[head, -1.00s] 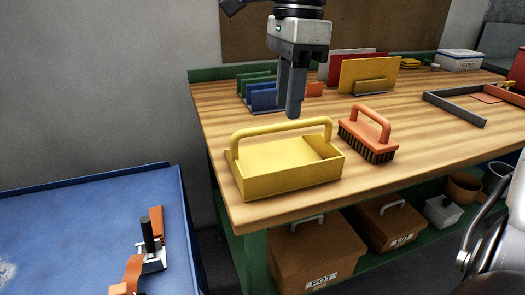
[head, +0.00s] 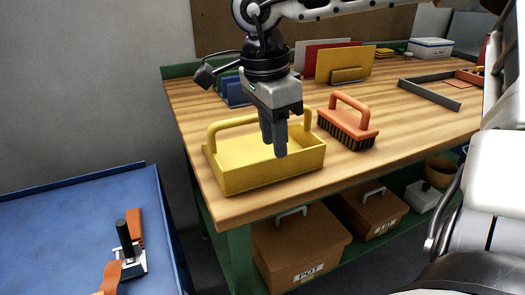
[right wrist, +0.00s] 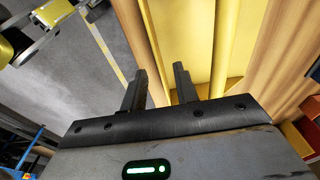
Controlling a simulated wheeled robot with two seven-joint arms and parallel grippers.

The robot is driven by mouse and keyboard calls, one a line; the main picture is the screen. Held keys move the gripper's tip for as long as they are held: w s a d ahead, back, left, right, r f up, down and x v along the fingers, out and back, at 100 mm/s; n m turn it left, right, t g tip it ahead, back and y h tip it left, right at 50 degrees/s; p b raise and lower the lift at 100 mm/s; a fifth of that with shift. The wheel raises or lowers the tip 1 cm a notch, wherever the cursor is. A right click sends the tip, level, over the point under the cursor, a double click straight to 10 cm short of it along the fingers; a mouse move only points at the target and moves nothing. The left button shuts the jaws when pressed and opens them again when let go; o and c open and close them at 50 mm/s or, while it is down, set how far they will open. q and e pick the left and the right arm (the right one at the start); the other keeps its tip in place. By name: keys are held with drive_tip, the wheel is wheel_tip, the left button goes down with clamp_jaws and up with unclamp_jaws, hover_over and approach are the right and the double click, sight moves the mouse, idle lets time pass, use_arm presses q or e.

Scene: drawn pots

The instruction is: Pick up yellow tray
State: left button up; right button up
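The yellow tray (head: 270,178) is an open box with a raised handle. It sits upright near the front left corner of the wooden workbench in the head view. My right gripper (head: 274,150) points down over the tray, in front of the handle as seen, and hides part of both. In the right wrist view my right gripper (right wrist: 162,82) has its two fingers spread apart. Yellow parts of the tray (right wrist: 205,30) lie beyond and between them. Whether the fingers touch the tray cannot be told. My left gripper is not in view.
An orange brush (head: 348,125) stands close right of the tray. Upright boards (head: 345,62) stand behind. A grey frame (head: 430,92) lies farther right on the workbench (head: 400,135). A blue table (head: 60,230) with an orange and black tool (head: 130,245) is at lower left.

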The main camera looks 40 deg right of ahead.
drive_tip(key=f, duration=0.4)
drive_tip(key=shift+s+d, duration=0.2)
drive_tip(key=shift+d, duration=0.1)
clamp_jaws()
drive_tip(key=shift+r, duration=0.2)
